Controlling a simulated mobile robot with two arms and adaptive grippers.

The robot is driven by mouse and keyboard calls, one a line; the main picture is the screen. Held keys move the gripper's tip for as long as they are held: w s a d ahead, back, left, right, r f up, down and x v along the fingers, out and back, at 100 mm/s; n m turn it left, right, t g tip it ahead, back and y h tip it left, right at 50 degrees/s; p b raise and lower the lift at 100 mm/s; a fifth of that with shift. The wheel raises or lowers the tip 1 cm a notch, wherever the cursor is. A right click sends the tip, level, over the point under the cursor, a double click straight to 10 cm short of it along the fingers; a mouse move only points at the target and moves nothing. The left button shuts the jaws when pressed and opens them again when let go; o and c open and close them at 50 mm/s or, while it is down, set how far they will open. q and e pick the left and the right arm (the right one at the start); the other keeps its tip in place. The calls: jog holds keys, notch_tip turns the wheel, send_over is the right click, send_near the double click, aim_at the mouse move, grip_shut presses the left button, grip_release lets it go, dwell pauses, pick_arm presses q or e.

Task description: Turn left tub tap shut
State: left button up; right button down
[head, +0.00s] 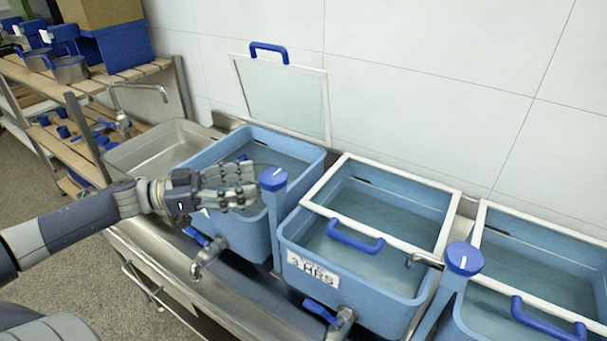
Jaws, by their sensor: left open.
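The left tub (309,160) is blue and holds water. Its lid (287,100), a clear panel in a white frame with a blue handle, stands raised against the wall. The left tub tap (207,257) is a metal spout low on the tub's front, with a blue lever (194,236) pointing up and to the left. My left gripper (252,184) is open and empty, above the tub's front left part and higher than the tap. It hides part of the rim and water. Whether it touches the tub I cannot tell. My right gripper is out of view.
A post with a blue knob (273,179) stands just right of my left gripper. The middle tub (350,293), labelled 3 HRS, has a lowered lid and its own tap (342,322). Another blue-knobbed post (464,258) and a right tub follow. A steel sink (150,150) lies left.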

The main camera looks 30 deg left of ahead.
aim_at(269, 176)
pick_arm(q)
jog(key=shift+b+x, duration=0.6)
jog(key=shift+x, duration=2.25)
jog(key=shift+p+x, duration=0.3)
jog(key=shift+x, duration=2.2)
jog(key=shift+a, duration=0.15)
jog(key=shift+w, duration=0.1)
jog(key=c, duration=0.9)
jog(key=shift+c, duration=0.7)
jog(key=shift+w, duration=0.1)
jog(key=shift+c, duration=0.5)
